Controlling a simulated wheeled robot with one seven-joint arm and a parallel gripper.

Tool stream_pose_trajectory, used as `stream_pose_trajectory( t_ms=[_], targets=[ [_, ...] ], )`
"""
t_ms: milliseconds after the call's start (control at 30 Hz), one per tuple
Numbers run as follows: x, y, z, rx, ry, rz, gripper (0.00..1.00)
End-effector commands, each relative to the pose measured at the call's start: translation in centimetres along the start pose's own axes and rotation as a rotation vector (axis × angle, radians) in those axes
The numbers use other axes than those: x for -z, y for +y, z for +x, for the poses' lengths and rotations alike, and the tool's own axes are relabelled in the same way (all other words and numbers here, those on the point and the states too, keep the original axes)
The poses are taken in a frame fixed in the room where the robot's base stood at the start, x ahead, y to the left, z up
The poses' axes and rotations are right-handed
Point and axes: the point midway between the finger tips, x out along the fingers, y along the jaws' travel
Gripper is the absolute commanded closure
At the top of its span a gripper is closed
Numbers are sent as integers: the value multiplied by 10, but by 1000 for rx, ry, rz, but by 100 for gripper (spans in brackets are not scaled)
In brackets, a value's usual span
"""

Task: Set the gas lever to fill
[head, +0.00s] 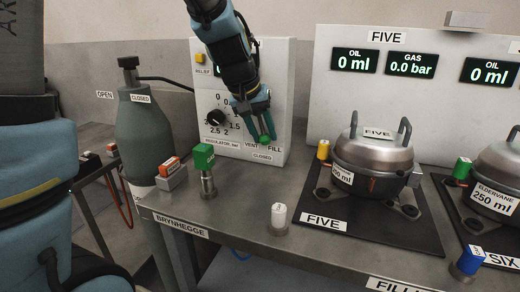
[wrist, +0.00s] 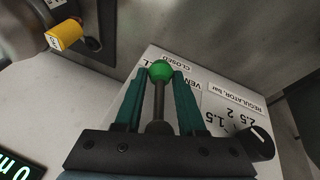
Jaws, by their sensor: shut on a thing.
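The gas lever is a dark stem with a green knob (head: 265,140) on the front of the white regulator panel (head: 222,99). In the head view the knob sits between the VENT and FILL labels, just above the CLOSED label (head: 262,156). My gripper (head: 261,135) reaches down to the panel from above and is shut on the lever. In the wrist view the green knob (wrist: 160,70) stands out past the fingertips, and the stem runs between the two teal fingers of my gripper (wrist: 160,83). The wrist view hides part of the VENT and FILL labels.
A black regulator dial (head: 216,117) is left of the lever. A green-topped fitting (head: 204,157) and an orange-topped block (head: 171,175) stand near the bench's left end. A grey cylinder (head: 143,135) is further left. A lidded metal compressor (head: 373,158) sits on black pad FIVE (head: 361,215) at right.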

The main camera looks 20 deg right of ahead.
Motion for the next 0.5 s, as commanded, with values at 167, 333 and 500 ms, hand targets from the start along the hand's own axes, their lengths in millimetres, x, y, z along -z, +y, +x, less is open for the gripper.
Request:
stream_pose_trajectory(
  t_ms=[167, 333, 500],
  targets=[
    [-2, 3, 7, -107, -17, -48, 100],
    [-3, 10, 4, -215, -41, -91, 100],
    [-3, 17, 0, -307, -63, -127, 100]
  ],
)
